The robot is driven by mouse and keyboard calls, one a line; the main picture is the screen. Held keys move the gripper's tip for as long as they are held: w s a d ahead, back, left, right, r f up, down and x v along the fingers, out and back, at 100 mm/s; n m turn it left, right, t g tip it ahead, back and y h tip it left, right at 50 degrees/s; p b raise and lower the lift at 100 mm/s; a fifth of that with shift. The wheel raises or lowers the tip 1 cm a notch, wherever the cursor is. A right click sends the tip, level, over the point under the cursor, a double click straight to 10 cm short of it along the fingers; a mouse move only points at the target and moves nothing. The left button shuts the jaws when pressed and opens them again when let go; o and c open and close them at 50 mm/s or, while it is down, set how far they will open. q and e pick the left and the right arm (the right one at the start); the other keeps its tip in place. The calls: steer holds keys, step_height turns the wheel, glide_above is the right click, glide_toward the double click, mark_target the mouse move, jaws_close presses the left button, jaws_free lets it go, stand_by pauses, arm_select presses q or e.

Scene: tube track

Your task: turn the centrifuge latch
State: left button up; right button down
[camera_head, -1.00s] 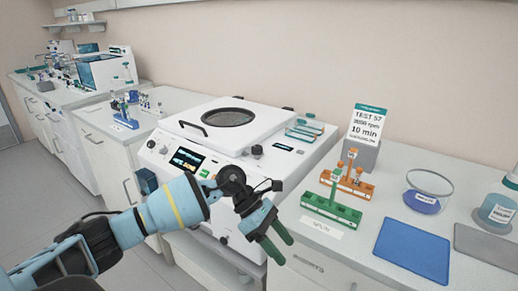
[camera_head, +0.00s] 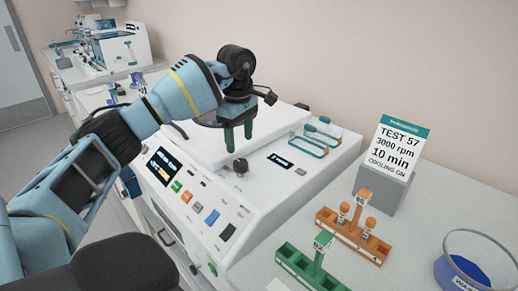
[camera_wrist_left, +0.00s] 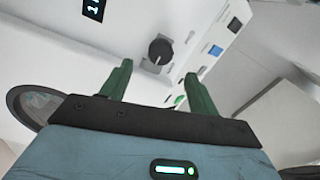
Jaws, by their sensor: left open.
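The white centrifuge (camera_head: 200,205) stands on the bench with its lid down. Its latch, a dark round knob (camera_head: 240,166), sits on the top near the front edge of the lid. The knob also shows in the left wrist view (camera_wrist_left: 160,51), beyond and between the fingertips. My left gripper (camera_head: 238,138) points down over the lid, its green fingers apart and empty. It is above and just behind the knob in the head view and does not touch it. My arm hides part of the lid. My right gripper is in neither view.
The front panel has a screen (camera_head: 163,165) and several coloured buttons.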

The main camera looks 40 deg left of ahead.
mark_target(240, 162)
arm_select(q)
steer(key=shift+w+a+r, duration=0.1)
steer(key=shift+w+a, duration=0.05)
steer(key=shift+w, duration=0.05)
steer(key=shift+s+r, duration=0.15)
steer(key=shift+s, duration=0.35)
steer(key=shift+f, duration=0.5)
step_height(240, 162, down, 5)
steer(key=shift+f, duration=0.9)
